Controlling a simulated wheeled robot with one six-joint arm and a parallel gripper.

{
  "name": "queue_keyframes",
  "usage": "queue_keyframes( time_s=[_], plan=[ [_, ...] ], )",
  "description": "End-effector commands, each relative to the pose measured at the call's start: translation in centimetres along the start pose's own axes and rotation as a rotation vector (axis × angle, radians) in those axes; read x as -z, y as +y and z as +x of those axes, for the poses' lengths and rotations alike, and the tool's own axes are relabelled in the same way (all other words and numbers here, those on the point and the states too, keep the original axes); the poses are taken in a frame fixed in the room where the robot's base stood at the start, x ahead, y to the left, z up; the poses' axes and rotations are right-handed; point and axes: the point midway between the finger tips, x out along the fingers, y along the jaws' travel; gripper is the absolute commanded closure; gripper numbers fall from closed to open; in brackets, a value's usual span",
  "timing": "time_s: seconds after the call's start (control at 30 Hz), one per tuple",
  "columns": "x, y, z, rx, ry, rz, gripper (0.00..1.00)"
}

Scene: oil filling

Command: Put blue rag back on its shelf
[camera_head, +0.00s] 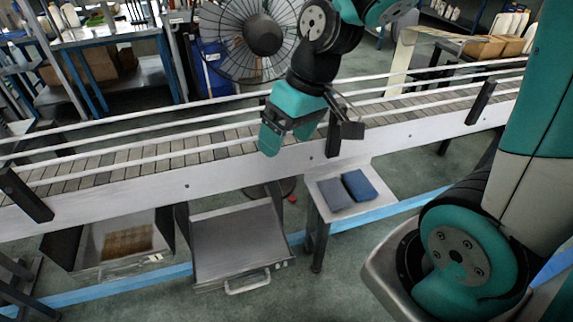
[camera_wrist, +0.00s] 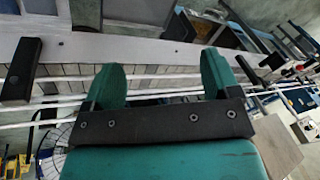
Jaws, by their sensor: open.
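A folded blue rag (camera_head: 360,185) lies flat on a small light metal shelf (camera_head: 384,208) below the conveyor. A folded grey-blue rag (camera_head: 334,194) lies beside it on the left. My gripper (camera_head: 287,138) is above and to the left of the rags, in front of the conveyor's side rail. Its two teal fingers are apart with nothing between them. In the wrist view the fingers (camera_wrist: 160,78) are also spread and empty, with the conveyor behind them. I cannot make out either rag in the wrist view.
The conveyor (camera_head: 150,200) with white guard rails crosses the whole view. A pulled-out grey drawer (camera_head: 238,245) and a tray with a brown grate (camera_head: 128,240) sit below it to the left. A large fan (camera_head: 264,35) stands behind it.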

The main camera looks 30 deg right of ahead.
Motion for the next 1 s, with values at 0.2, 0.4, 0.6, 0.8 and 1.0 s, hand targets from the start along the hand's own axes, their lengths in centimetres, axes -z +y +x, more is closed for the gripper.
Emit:
queue_keyframes(
  time_s=[0.2, 0.4, 0.6, 0.8, 1.0],
  plan=[
    [-6.0, -10.2, -3.7, 0.099, -0.055, -0.247, 0.18],
    [-8.1, -12.0, -4.5, 0.119, -0.078, -0.306, 0.18],
    [-8.0, -12.0, -4.5, 0.119, -0.077, -0.305, 0.18],
    [-8.0, -11.9, -4.5, 0.119, -0.076, -0.305, 0.18],
    [-7.9, -11.9, -4.5, 0.118, -0.075, -0.304, 0.18]
  ],
)
